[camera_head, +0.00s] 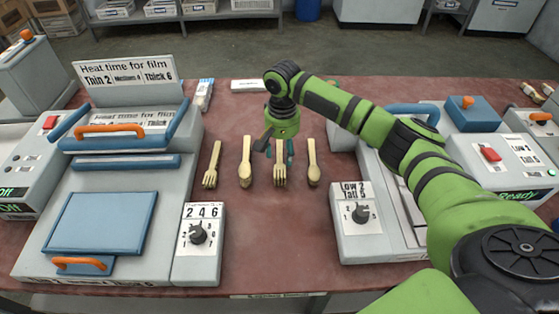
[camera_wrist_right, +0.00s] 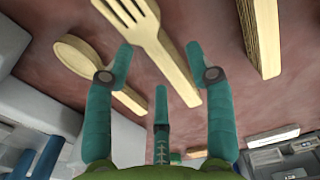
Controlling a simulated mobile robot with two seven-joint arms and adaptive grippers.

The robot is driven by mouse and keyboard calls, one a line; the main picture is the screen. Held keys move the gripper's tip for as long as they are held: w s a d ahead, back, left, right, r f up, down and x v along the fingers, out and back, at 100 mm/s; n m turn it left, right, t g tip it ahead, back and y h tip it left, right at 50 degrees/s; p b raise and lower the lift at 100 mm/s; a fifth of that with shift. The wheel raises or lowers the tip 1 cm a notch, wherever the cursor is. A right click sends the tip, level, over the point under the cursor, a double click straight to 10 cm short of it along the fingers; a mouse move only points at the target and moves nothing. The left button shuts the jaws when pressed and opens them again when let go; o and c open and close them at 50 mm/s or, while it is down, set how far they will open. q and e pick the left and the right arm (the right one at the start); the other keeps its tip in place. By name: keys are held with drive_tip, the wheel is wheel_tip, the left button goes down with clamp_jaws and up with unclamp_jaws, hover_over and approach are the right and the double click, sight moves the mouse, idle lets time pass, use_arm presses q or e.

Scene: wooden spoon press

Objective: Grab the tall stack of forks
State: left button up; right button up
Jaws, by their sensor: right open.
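Two pale wooden fork stacks lie on the red table, a left one (camera_head: 210,168) and one nearer the middle (camera_head: 280,176). My right gripper (camera_head: 280,152) is open and empty, its fingers pointing down over the far end of the middle fork stack. In the right wrist view that fork stack (camera_wrist_right: 158,42) passes between the open teal fingertips (camera_wrist_right: 158,58), seemingly apart from them. It looks nearer the camera than the spoon beside it, but its exact height is hard to judge. My left gripper is not in view.
A spoon stack (camera_head: 245,165) lies left of the middle forks and another spoon (camera_head: 313,165) right of them. A tall layered stack (camera_wrist_right: 262,35) shows at the wrist view's right. Left press (camera_head: 120,190) and right dial box (camera_head: 358,225) flank the utensils. Bare table lies in front.

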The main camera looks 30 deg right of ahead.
drive_tip(key=shift+w+f, duration=0.1)
drive_tip(key=shift+f, duration=1.1)
clamp_jaws()
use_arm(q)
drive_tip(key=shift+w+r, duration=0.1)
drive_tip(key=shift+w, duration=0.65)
use_arm(e)
drive_tip(key=shift+r, duration=0.1)
